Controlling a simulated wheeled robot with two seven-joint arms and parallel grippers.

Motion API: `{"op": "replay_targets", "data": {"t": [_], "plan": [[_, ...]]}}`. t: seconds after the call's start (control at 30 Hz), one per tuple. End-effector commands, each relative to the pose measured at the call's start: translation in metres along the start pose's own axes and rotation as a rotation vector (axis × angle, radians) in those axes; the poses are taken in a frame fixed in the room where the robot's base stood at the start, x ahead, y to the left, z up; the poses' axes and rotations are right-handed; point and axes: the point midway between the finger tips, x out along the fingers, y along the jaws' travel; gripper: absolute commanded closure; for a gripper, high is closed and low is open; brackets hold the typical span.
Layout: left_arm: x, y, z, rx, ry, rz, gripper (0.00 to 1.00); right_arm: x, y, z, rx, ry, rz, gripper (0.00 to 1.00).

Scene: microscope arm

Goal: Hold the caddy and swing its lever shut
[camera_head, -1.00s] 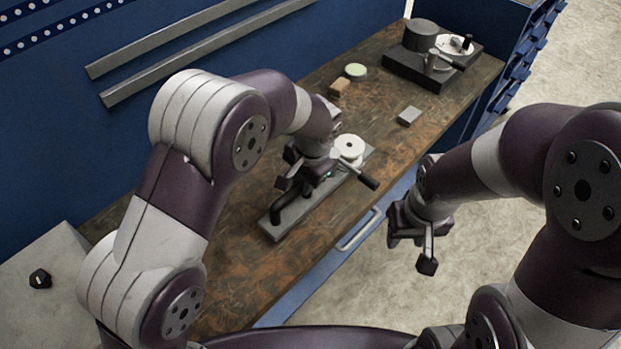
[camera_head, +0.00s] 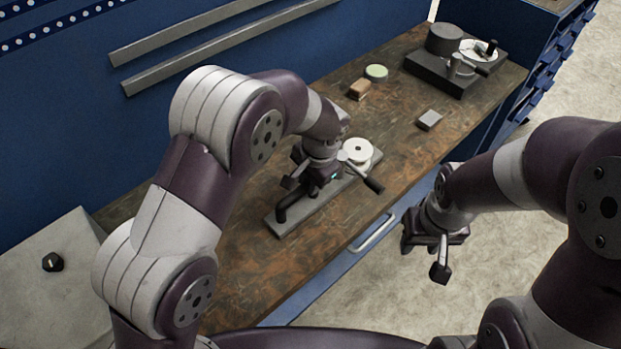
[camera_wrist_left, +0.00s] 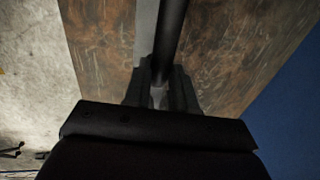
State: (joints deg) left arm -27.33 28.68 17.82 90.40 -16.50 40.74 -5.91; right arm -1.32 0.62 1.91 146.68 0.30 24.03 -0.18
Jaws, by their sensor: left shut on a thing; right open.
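The caddy is a long grey base plate (camera_head: 286,226) on the brown bench, with a white round disc (camera_head: 358,150) at its far end. A lever with a black grip (camera_head: 373,184) sticks out from beside the disc toward the bench's front edge. My left gripper (camera_head: 301,188) is over the plate and shut on the caddy's dark handle (camera_head: 283,213). In the left wrist view, a dark bar (camera_wrist_left: 171,38) runs between the fingers (camera_wrist_left: 159,88). The arm hides part of the caddy's middle. My right gripper (camera_head: 437,252) is open and empty, beyond the bench's front edge, apart from the lever.
At the far end of the bench stands a dark device (camera_head: 436,73) with a cylinder and a disc. A grey block (camera_head: 429,120), a brown block (camera_head: 359,89) and a green-topped round tin (camera_head: 376,73) lie farther along. The bench front has a metal handle (camera_head: 374,233).

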Motion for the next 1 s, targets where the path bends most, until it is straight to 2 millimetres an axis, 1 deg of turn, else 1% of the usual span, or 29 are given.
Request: {"op": "replay_targets", "data": {"t": [0.53,1.0], "plan": [[0.0064,0.0009,-0.0012,-0.001,0.004,-0.001,1.00,0.0045,0.0000,0.0005,0.000,0.000,0.000,0.57],[0.0074,0.0015,0.0000,0.000,0.000,0.000,1.00,0.0043,0.0000,0.0005,0.000,0.000,0.000,0.57]]}}
